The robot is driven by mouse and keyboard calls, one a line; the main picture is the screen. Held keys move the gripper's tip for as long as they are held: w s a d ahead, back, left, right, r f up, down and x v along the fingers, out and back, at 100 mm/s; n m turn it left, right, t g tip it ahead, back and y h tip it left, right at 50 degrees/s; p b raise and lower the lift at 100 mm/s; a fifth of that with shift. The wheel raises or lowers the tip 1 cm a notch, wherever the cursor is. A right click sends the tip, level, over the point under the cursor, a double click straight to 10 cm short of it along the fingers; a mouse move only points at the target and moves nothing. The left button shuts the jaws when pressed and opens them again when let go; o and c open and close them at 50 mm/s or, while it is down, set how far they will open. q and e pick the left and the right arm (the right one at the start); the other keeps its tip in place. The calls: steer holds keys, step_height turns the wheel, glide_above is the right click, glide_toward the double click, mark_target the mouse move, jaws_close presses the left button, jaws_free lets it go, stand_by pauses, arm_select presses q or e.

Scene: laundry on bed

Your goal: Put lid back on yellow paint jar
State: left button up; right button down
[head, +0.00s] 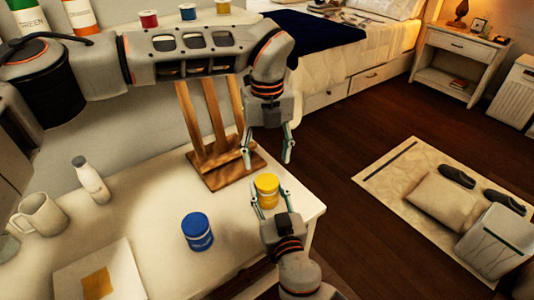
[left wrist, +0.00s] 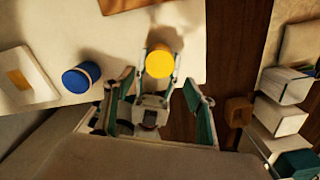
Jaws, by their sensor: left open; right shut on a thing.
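The yellow paint jar (head: 266,185) is upright near the right end of the white table. My right gripper (head: 269,192) is shut on it, one finger on each side. In the left wrist view the jar's round yellow top (left wrist: 159,62) faces up; I cannot tell whether this is a lid or paint. I make out no separate yellow lid on the table. My left gripper (head: 268,158) is open and empty, above and behind the jar, pointing down. Its two spread fingers (left wrist: 154,103) show in the left wrist view with my right gripper between them.
A blue jar (head: 197,231) stands left of the yellow one. A wooden stand (head: 225,170) is close behind. A white bottle (head: 90,180), a mug (head: 40,213) and a tray (head: 125,270) are at the left. The table's right edge is near the jar.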

mark_target(267, 181)
arm_select(q)
step_height(267, 181, down, 8)
steer(key=shift+r, duration=0.25)
steer(key=c, duration=1.2)
steer(key=o, duration=1.3)
steer(key=shift+c, duration=0.2)
steer(key=shift+r, duration=2.25)
steer(key=shift+r, duration=0.1)
steer(key=shift+c, duration=0.3)
